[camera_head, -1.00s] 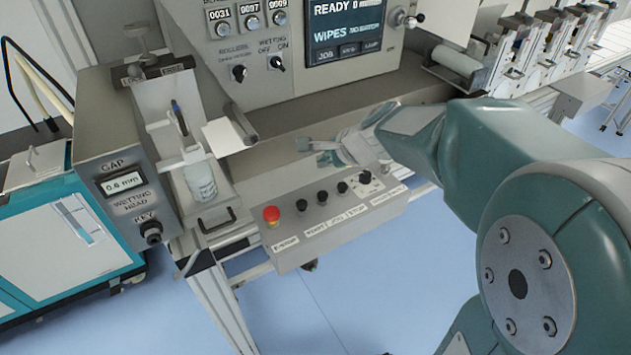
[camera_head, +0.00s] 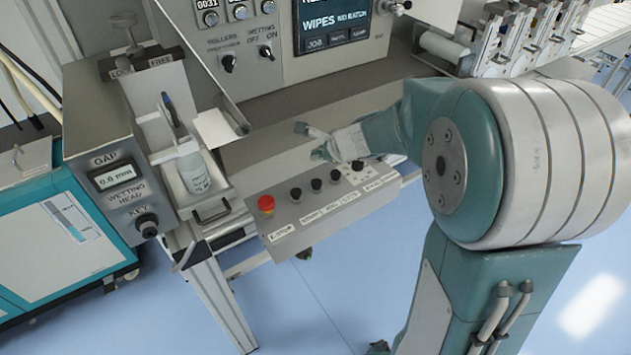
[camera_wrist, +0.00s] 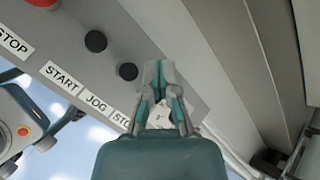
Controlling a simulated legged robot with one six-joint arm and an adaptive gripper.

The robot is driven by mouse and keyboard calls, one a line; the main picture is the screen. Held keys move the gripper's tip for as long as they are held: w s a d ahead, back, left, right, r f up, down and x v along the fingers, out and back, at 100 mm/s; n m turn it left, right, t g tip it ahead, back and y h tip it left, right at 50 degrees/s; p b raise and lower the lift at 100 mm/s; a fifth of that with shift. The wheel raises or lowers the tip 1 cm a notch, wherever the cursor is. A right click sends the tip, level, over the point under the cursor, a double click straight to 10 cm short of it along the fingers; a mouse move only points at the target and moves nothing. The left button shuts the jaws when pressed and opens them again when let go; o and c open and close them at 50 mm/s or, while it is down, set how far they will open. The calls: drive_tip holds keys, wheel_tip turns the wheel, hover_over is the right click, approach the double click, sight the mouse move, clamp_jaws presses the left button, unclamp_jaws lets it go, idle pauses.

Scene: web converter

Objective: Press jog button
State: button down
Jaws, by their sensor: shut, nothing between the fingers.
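The grey control box (camera_head: 325,215) carries a red emergency stop (camera_head: 265,203) and a row of black buttons. The black jog button (camera_head: 316,184) is second in this row, between the start button (camera_head: 296,193) and the stop button (camera_head: 335,175). My gripper (camera_head: 318,147) is shut and empty, behind and above the row in the head view. In the wrist view, my gripper (camera_wrist: 158,72) points just right of the jog button (camera_wrist: 127,71), and the start button (camera_wrist: 95,41) is further left. The JOG label (camera_wrist: 97,103) is readable. Contact with any button is not visible.
A white bottle (camera_head: 192,167) stands in a small tray left of the box. The machine front with its display (camera_head: 335,22) and knobs rises behind. A grey gap unit (camera_head: 115,185) stands at left. A ledge lies behind the box.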

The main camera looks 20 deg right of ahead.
sight(318, 182)
drive_tip(key=shift+f, duration=2.95)
drive_tip(key=shift+f, duration=0.1)
drive_tip(key=shift+d+f, duration=0.1)
drive_tip(key=shift+f, duration=0.15)
